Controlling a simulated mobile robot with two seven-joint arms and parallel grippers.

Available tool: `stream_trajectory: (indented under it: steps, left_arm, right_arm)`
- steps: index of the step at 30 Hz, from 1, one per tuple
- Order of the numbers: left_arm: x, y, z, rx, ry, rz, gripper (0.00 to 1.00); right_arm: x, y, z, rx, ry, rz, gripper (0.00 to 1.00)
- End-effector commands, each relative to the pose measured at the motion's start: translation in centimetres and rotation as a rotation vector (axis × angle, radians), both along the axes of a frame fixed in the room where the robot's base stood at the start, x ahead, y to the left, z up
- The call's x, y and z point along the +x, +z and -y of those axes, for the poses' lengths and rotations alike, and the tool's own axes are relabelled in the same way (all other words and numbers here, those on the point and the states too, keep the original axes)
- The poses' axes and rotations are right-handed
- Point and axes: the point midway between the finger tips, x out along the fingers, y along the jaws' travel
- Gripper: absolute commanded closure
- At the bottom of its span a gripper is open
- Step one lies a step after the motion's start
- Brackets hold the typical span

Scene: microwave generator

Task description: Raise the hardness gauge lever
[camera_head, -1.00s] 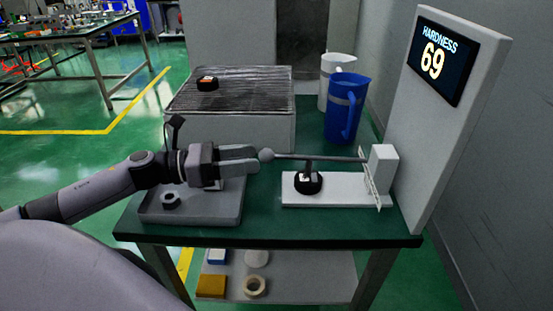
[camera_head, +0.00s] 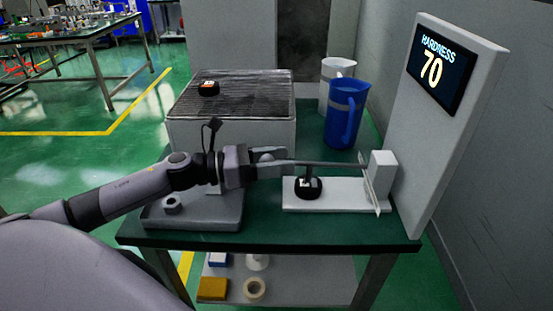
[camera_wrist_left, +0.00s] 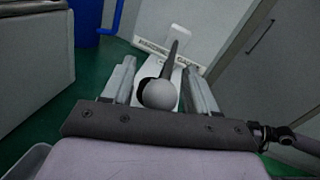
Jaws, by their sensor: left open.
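The hardness gauge has a white base (camera_head: 350,197), a white upright block (camera_head: 382,172) and a thin dark lever (camera_head: 330,163). The lever runs roughly level to a round grey knob (camera_head: 266,157) at its left end. My left gripper (camera_head: 270,166) is at the knob. In the left wrist view, the open fingers (camera_wrist_left: 160,66) stand on either side of the knob (camera_wrist_left: 162,94), with the lever running away between them. A black round piece (camera_head: 308,189) sits on the base under the lever. The display (camera_head: 437,68) reads HARDNESS 70. My right gripper is not in view.
A grey tray (camera_head: 223,214) with a small dark ring (camera_head: 172,205) lies beneath my left arm. The tall panel (camera_head: 408,125) bounds the right.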

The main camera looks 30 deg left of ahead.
Motion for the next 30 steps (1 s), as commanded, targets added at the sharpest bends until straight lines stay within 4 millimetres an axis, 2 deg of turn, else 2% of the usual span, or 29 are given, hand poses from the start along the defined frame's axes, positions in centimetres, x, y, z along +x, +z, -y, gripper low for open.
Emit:
stream_trajectory:
  steps: [3,8,9,16,30]
  left_arm:
    - [0.0,0.0,0.0,0.000,0.000,0.000,0.42]
    - [0.0,0.0,0.0,-0.001,0.000,0.001,0.94]
    - [0.0,0.0,0.0,-0.001,0.000,0.001,1.00]
    - [0.0,0.2,0.0,-0.001,0.000,0.001,1.00]
    - [0.1,1.9,-0.4,-0.004,0.000,0.006,1.00]
  right_arm:
    - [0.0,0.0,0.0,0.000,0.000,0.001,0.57]
    - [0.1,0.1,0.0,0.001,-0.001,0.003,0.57]
    - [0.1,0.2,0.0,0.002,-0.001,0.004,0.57]
    - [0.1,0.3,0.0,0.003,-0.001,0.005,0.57]
    - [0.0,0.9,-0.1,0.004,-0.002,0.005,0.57]
